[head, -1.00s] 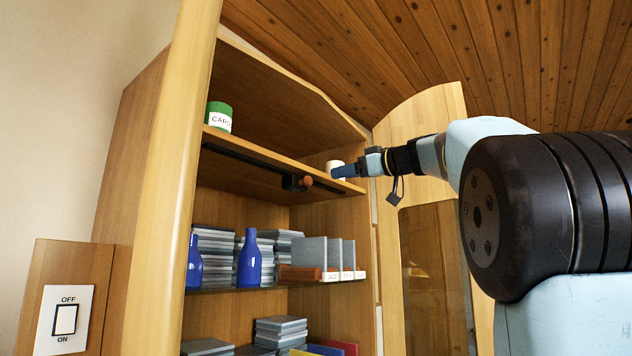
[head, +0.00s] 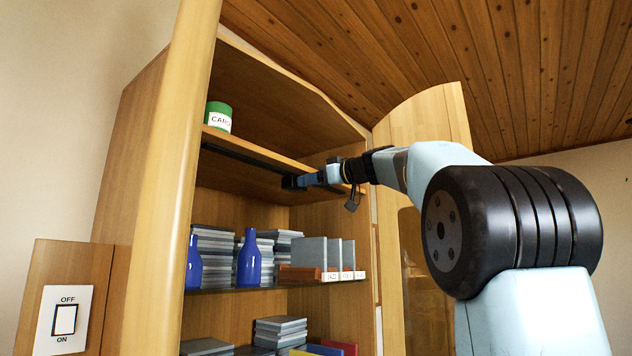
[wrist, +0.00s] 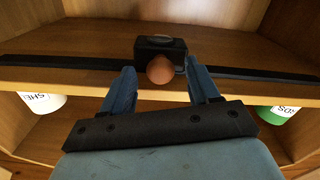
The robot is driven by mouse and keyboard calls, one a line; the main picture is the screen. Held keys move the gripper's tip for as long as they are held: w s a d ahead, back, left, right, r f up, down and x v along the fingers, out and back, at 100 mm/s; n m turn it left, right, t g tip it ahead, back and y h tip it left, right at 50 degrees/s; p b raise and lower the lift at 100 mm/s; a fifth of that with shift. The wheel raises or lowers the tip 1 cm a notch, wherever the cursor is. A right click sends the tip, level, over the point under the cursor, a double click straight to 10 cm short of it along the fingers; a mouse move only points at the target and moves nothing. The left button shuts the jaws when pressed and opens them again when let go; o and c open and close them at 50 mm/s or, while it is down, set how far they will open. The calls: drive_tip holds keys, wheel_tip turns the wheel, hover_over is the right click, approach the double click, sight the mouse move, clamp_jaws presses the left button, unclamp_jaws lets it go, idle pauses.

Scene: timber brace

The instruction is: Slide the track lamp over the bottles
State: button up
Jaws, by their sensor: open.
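The track lamp is a small black block (head: 289,183) on a dark track (head: 240,155) under the upper shelf. In the wrist view the lamp (wrist: 160,47) has a round brown knob (wrist: 160,70) facing me. Two blue bottles (head: 249,260) (head: 194,264) stand on the shelf below, left of the lamp in the head view. My gripper (head: 306,180) is at the lamp. In the wrist view its open fingers (wrist: 161,78) are on either side of the knob, with gaps visible. In the head view my gripper hides the knob.
A green can (head: 218,116) stands on the upper shelf; it shows in the wrist view (wrist: 280,114), with a white can (wrist: 42,102) at left. Stacked cases (head: 215,243) and grey boxes (head: 310,252) fill the bottle shelf. A light post (head: 178,180) edges the cabinet's left front.

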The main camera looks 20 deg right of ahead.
clamp_jaws()
idle(0.4)
drive_tip(key=shift+d, duration=0.15)
